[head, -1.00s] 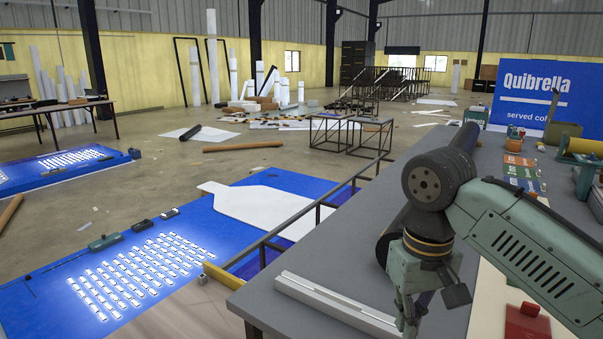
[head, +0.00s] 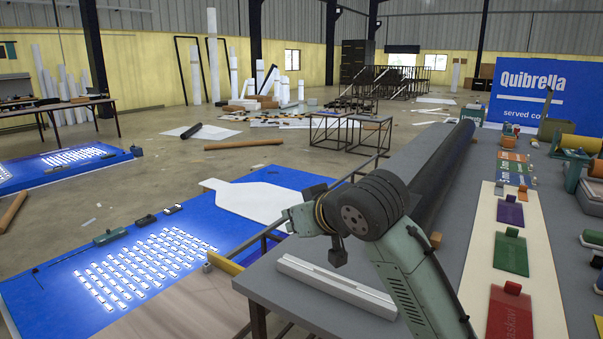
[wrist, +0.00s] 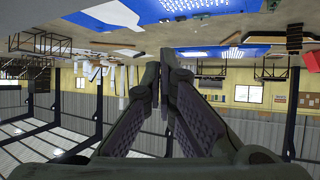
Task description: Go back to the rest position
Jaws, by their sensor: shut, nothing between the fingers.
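My gripper (head: 287,222) is at the left end of my folded arm in the head view, above the near left part of the grey table (head: 262,285). It points left, out past the table's edge toward the blue panel on the floor. In the wrist view my gripper (wrist: 164,60) has its two fingers together with nothing between them. The wrist view is upside down and looks out over the hall, with the floor at the top.
A white bar (head: 335,287) lies on the table below my arm. A long dark roll (head: 445,170) lies along the table. Coloured sample plates (head: 511,255) lie on a cream strip to the right. A lit blue panel (head: 60,255) lies on the floor at left.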

